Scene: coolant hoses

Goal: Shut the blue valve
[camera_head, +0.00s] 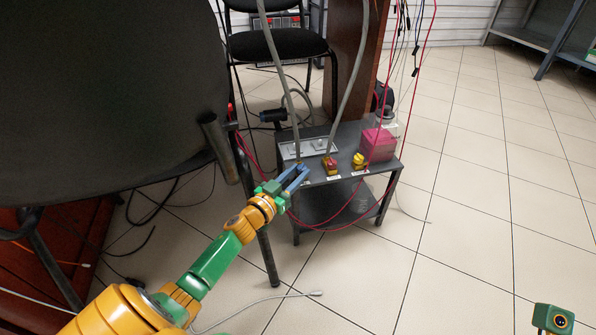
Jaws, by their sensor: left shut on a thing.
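A small dark table (345,170) stands on the tiled floor, with a row of small valves along its front edge. A red valve (331,165) and a yellow valve (358,161) show there. My left gripper (297,175) reaches in from the lower left to the left end of this row. It is shut on the blue valve, which is mostly hidden by the bluish fingers, so I cannot tell its handle's angle. My right gripper is not in view; only a green part of my right arm (553,319) shows at the lower right.
A pink box (378,145) stands on the table's right side. A light metal plate (305,148) lies behind the valves, and grey hoses (350,75) rise at the back. Red cables hang around the table. A black chair (279,44) stands behind. The floor at right is clear.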

